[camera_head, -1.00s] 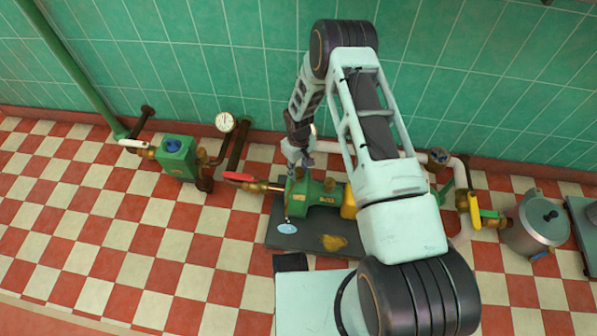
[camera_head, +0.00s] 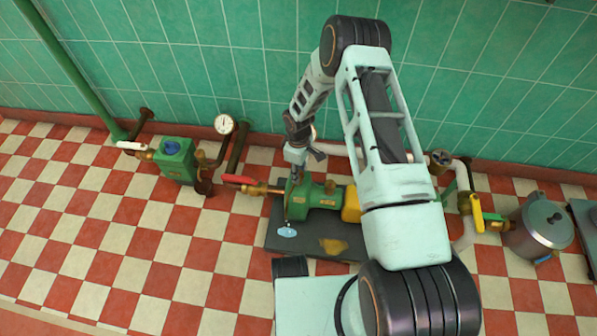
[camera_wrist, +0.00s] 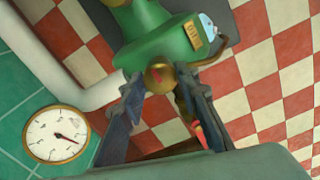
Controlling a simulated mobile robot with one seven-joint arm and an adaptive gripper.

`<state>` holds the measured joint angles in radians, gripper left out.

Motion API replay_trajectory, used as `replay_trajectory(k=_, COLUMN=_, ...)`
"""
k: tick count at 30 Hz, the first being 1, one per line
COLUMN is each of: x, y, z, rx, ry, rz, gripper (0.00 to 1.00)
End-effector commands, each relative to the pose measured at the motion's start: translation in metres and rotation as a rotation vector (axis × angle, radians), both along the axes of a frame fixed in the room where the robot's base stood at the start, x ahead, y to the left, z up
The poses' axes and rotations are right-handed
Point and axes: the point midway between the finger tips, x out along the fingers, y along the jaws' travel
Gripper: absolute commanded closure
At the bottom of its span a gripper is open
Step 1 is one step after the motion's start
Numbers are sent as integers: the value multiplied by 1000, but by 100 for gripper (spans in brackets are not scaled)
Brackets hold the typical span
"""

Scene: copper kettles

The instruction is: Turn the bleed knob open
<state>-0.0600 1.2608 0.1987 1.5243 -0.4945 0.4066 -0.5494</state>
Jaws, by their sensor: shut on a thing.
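The green pump (camera_head: 318,195) sits on a dark base plate (camera_head: 285,240) on the floor, below my arm. In the wrist view the pump's green body (camera_wrist: 165,40) fills the top middle. A round brass knob (camera_wrist: 159,77) on it, which looks like the bleed knob, lies between my two fingertips. My gripper (camera_wrist: 160,86) is shut on this knob, one finger on each side. In the head view my gripper (camera_head: 296,172) comes down on the left end of the pump and hides the knob.
A red-handled valve (camera_head: 240,180) is close on the pump's left. A dial gauge (camera_head: 224,124) stands near the wall and also shows in the wrist view (camera_wrist: 57,134). A green box with a blue cap (camera_head: 175,160) is farther left. A yellow-handled valve (camera_head: 477,213) and metal pot (camera_head: 540,228) are at right.

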Motion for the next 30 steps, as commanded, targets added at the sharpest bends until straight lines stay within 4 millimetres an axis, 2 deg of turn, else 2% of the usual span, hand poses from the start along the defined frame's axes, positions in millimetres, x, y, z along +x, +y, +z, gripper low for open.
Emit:
replay_trajectory(k=9, x=0, y=0, z=0, rx=0, ry=-1, rz=4, gripper=95)
replay_trajectory(k=10, x=0, y=0, z=0, rx=0, ry=-1, rz=4, gripper=68)
replay_trajectory(k=14, x=0, y=0, z=0, rx=0, ry=-1, rz=3, gripper=53)
replay_trajectory(k=24, x=0, y=0, z=3, rx=0, ry=-1, rz=1, gripper=53)
replay_trajectory(k=30, x=1, y=0, z=28, rx=1, ry=-4, rz=1, gripper=53)
